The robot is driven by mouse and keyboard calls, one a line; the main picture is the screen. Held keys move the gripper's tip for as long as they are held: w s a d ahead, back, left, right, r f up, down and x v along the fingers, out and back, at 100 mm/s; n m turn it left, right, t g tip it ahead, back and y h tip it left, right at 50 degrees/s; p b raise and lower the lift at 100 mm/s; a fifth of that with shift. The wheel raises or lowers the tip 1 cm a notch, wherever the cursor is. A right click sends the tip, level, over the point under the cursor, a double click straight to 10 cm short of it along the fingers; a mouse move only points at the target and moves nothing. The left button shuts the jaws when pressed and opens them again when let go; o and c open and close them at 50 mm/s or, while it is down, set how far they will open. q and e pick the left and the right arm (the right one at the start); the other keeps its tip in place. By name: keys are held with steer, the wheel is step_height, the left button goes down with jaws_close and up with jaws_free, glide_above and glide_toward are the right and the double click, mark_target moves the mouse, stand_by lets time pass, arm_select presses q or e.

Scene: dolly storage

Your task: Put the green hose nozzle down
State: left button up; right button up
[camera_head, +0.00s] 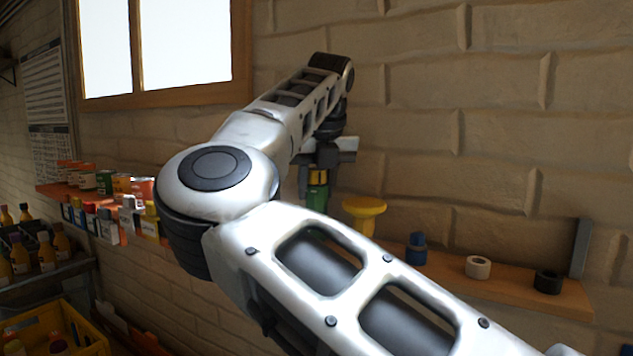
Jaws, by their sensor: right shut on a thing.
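My right arm reaches across the view toward the wall. My right gripper (318,176) points down at its far end and is shut on the green hose nozzle (316,196). The nozzle is upright, green with a yellowish band near its top. My arm hides its lower end, so I cannot tell whether it touches the shelf. A yellow, wide-topped object (364,208) stands just to the right of the nozzle. My left gripper is not in view.
A wooden wall shelf (520,292) holds a blue item (416,249), a white tape roll (478,267) and a black roll (548,281). At left, another shelf (50,190) carries several cans and bottles. A yellow crate (85,325) is at the lower left.

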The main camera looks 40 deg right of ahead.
steer(key=o, duration=1.1)
steer(key=shift+r, duration=0.1)
steer(key=v, duration=1.2)
